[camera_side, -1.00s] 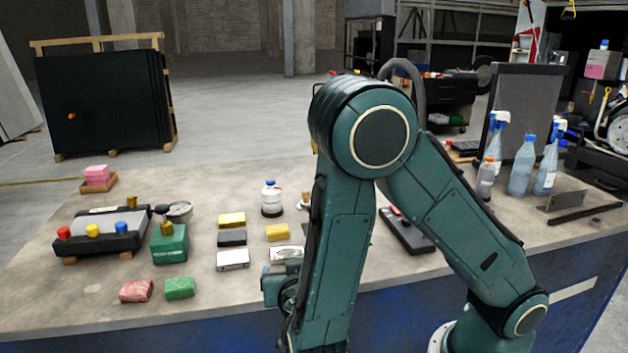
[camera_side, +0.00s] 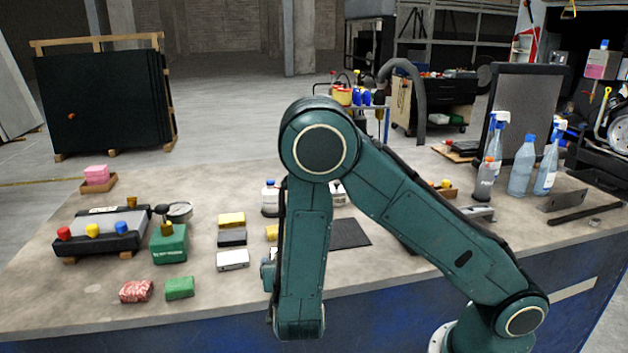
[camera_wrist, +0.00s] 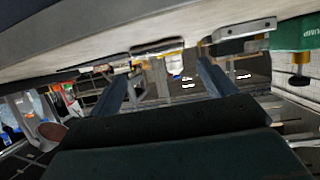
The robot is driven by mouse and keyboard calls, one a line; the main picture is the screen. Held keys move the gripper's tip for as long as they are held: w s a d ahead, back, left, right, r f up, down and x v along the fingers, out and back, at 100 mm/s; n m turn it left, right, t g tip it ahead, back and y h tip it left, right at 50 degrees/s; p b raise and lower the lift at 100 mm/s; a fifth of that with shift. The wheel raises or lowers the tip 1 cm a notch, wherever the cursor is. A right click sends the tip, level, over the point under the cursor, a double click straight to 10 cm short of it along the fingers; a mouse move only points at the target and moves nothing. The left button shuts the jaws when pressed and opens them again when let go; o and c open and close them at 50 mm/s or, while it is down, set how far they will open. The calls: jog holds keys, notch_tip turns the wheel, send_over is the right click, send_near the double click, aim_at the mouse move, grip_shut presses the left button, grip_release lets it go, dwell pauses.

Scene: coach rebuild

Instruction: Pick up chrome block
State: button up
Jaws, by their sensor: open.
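A silver, chrome-looking block (camera_side: 233,260) lies on the bench left of my arm in the side view. A second shiny silver block (camera_side: 274,253) shows only as a sliver beside my forearm; I cannot tell which is the chrome block. In the wrist view, one silver block (camera_wrist: 243,29) is at the upper right and a shiny one (camera_wrist: 157,46) is near the top middle, with the picture strongly tilted. My gripper (camera_wrist: 163,70) has its two fingers spread, with nothing held between them. In the side view my arm hides the fingers.
Yellow (camera_side: 231,220) and dark (camera_side: 232,238) blocks lie behind the silver one. Red (camera_side: 136,291) and green (camera_side: 180,288) blocks lie at the front left. A green pump can (camera_side: 169,244) stands left, a white bottle (camera_side: 270,198) behind. A dark mat (camera_side: 349,233) lies right of my arm.

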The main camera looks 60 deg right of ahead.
jog(key=shift+x, duration=0.85)
jog(key=shift+x, duration=2.6)
jog(key=shift+s, duration=0.1)
jog(key=c, duration=0.7)
jog(key=shift+c, duration=0.2)
jog(key=shift+r, duration=0.1)
notch_tip(320, 180, up, 20)
